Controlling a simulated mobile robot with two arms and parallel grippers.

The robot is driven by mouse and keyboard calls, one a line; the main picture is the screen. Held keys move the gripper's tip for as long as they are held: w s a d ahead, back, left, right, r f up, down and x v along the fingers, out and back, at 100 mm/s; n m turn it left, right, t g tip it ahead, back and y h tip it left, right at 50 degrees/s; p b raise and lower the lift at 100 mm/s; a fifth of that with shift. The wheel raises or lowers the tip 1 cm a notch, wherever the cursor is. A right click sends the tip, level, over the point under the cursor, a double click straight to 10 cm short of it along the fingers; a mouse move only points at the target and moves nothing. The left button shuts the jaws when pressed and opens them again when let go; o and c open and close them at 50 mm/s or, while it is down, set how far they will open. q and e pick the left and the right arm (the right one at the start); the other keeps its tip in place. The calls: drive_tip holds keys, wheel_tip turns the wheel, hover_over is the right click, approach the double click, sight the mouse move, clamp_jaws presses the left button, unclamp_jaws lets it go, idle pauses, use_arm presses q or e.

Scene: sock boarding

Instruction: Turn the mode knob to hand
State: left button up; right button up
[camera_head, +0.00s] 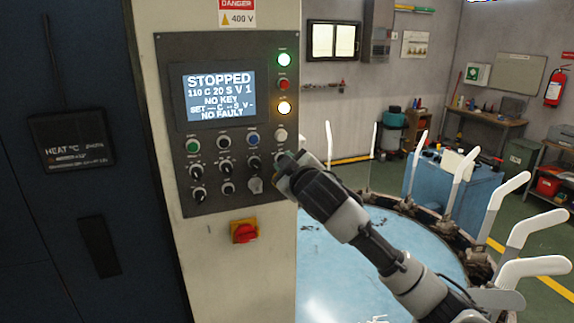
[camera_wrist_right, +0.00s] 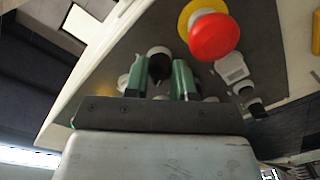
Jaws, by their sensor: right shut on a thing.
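The control panel (camera_head: 240,110) stands upright on a cream cabinet, with rows of knobs and buttons under its screen. Its display (camera_head: 219,97) reads STOPPED, NO KEY, NO FAULT. My right gripper (camera_head: 284,166) is at the panel's right edge, in the second row of controls, and hides what is there. In the right wrist view its green fingers (camera_wrist_right: 162,80) are closed about a dark knob (camera_wrist_right: 159,57). The labels are too small to read, so I cannot tell which setting the knob points to. My left gripper is not in view.
A red mushroom button (camera_wrist_right: 214,37) on a yellow collar is close beside the fingers. A red switch (camera_head: 244,231) sits below the panel. A round blue table (camera_head: 350,265) with upright white sock forms (camera_head: 462,170) stands to the right.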

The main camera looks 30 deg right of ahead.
drive_tip(key=shift+n, duration=1.8)
drive_tip(key=o, duration=0.9)
